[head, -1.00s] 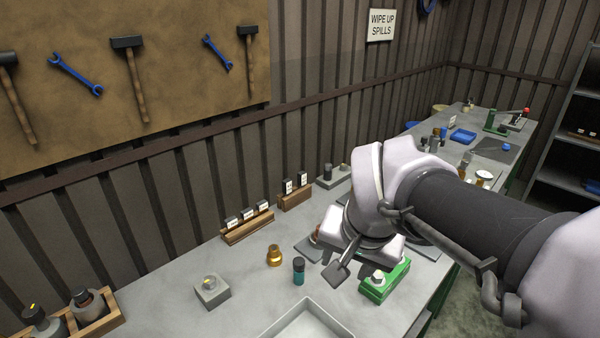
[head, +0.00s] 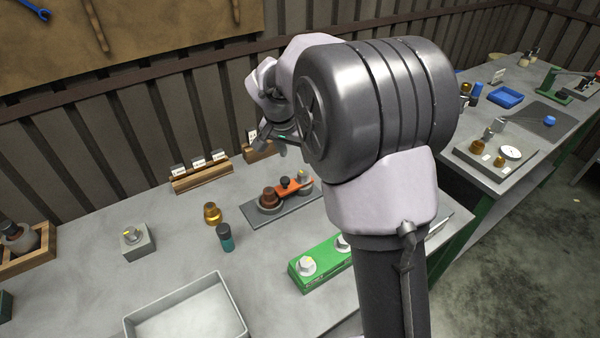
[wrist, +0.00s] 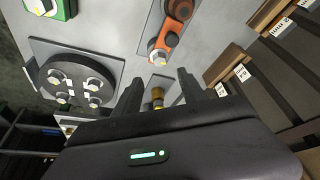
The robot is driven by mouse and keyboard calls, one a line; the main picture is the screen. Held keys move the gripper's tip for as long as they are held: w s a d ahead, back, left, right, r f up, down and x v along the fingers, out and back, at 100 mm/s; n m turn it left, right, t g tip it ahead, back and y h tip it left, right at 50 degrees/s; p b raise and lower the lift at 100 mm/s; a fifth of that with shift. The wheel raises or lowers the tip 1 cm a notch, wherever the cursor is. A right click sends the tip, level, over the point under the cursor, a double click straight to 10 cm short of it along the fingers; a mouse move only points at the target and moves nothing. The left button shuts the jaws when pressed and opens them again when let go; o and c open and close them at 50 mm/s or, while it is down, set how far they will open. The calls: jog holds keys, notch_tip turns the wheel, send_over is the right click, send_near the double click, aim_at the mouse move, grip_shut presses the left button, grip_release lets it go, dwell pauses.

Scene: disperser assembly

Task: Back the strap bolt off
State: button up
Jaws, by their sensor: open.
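The orange strap (head: 293,187) lies on a dark grey plate (head: 257,218) on the bench, between a brown round part (head: 269,198) and the strap bolt (head: 303,176), a pale head with a yellow mark. In the wrist view the strap (wrist: 180,10) is at the top and the bolt (wrist: 157,51) sits just beyond my fingertips. My gripper (wrist: 159,82) is open and empty, above the bench and apart from the bolt. In the head view my gripper (head: 268,141) is partly hidden by my own arm.
A green block (head: 317,265) with bolts stands in front of the plate. A dark round flange (wrist: 80,80) with several bolts is left in the wrist view. Labelled wooden racks (head: 202,172) line the wall. A teal-bodied bottle (head: 226,238) and an empty tray (head: 187,310) stand left.

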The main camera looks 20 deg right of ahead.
aim_at(303, 174)
jog(key=b+x, duration=0.3)
jog(key=x, duration=0.9)
jog(key=shift+d+f+b, duration=0.1)
jog(key=shift+f+b, duration=0.1)
jog(key=shift+b, duration=0.1)
grip_shut()
